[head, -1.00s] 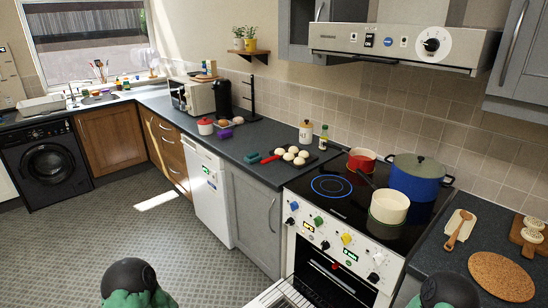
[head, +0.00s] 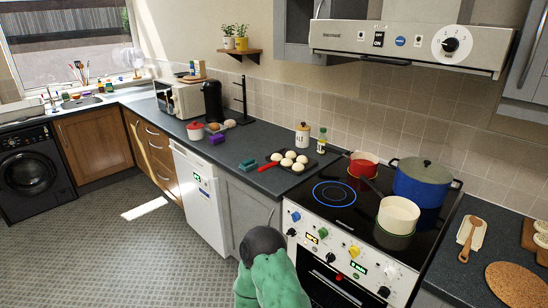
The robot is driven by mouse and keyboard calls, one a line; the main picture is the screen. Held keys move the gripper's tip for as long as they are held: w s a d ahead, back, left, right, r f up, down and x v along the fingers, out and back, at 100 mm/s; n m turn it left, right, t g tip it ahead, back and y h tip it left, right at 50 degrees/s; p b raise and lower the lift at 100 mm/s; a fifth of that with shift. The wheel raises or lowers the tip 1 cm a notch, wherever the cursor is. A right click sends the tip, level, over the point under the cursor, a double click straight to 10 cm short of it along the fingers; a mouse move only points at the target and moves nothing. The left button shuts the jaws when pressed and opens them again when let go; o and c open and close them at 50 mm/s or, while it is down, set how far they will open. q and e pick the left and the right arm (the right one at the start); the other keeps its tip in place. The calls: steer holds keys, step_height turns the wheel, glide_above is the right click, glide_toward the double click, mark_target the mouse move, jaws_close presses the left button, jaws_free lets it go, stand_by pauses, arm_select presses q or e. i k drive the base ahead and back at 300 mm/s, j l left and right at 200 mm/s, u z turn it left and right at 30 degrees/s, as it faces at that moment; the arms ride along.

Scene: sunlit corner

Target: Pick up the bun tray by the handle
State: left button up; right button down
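The bun tray (head: 301,170) is a dark, flat tray on the dark worktop, left of the hob. Several pale round buns (head: 289,161) lie on it. Its red handle (head: 268,167) sticks out to the left, towards the worktop's front edge. One of my arms, green with a dark round joint, rises at the bottom middle, in front of the grey cupboard and oven. I cannot tell which arm it is. No gripper fingers show, and nothing touches the tray or handle.
Teal items (head: 248,165) lie just left of the handle. A lidded jar (head: 302,136) and a bottle (head: 322,141) stand behind the tray. A red pan (head: 362,165), cream pan (head: 398,215) and blue pot (head: 424,184) stand on the hob. Floor at left is clear.

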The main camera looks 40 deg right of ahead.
mark_target(293, 163)
steer(key=i, duration=1.95)
steer(key=i+z, duration=0.3)
steer(key=i+j+z, duration=0.3)
steer(key=i, duration=0.2)
steer(key=i+j+z, duration=0.25)
steer(key=i, duration=0.15)
steer(key=l+z, duration=0.1)
steer(key=z, duration=2.1)
